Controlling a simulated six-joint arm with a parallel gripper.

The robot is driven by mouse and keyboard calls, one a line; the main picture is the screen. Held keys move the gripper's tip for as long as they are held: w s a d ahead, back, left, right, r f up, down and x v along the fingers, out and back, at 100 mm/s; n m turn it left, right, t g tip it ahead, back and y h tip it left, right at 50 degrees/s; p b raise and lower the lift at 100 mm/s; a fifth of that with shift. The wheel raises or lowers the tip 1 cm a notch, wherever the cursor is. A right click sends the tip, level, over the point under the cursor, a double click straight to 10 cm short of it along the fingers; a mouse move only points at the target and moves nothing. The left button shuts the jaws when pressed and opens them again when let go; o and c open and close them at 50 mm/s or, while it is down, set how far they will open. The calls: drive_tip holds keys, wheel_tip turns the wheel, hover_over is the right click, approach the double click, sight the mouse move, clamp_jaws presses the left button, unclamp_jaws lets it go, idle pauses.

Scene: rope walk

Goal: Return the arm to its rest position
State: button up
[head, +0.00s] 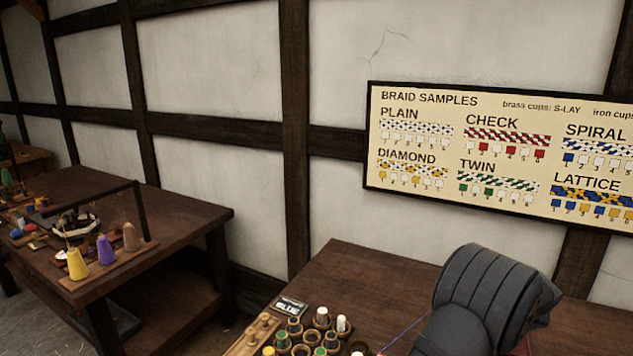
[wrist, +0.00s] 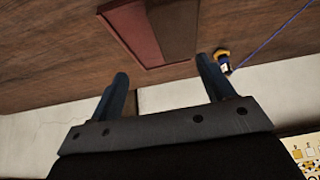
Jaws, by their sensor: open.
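My gripper (wrist: 163,67) shows in the wrist view with its two dark fingers spread apart and nothing between them. Beyond the fingers are the brown table top (wrist: 50,60) and a shallow reddish-brown tray or board (wrist: 130,30). A small yellow and dark bobbin-like piece (wrist: 222,62) is close beside the right fingertip; I cannot tell whether they touch. A blue strand (wrist: 265,38) runs from it to the upper right. In the head view, a dark grey ribbed part of my arm (head: 490,295) rises over the workbench (head: 370,275), and my fingers are not visible.
A cluster of round cups (head: 303,350), some holding green, white or yellow pieces, stands at the bench's front beside a small label card (head: 291,305). A braid samples board (head: 500,155) hangs on the wall behind. Another table (head: 190,215) with coloured cones stands left. The bench's back left is bare.

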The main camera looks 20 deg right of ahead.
drive_tip(key=s+r, duration=0.5)
drive_tip(key=s, duration=0.3)
drive_tip(key=w+a+f, duration=0.1)
drive_tip(key=w+a, duration=0.3)
drive_tip(key=w, duration=0.7)
drive_tip(key=w+a+f+n, duration=0.1)
drive_tip(key=w+a, duration=0.3)
drive_tip(key=w, duration=0.8)
drive_tip(key=w+a+f+n+y, duration=0.1)
drive_tip(key=w+a+f, duration=0.2)
drive_tip(key=w, duration=0.8)
drive_tip(key=shift+w+a+t, duration=0.3)
drive_tip(key=shift+a+t, duration=0.1)
drive_tip(key=shift+a, duration=0.7)
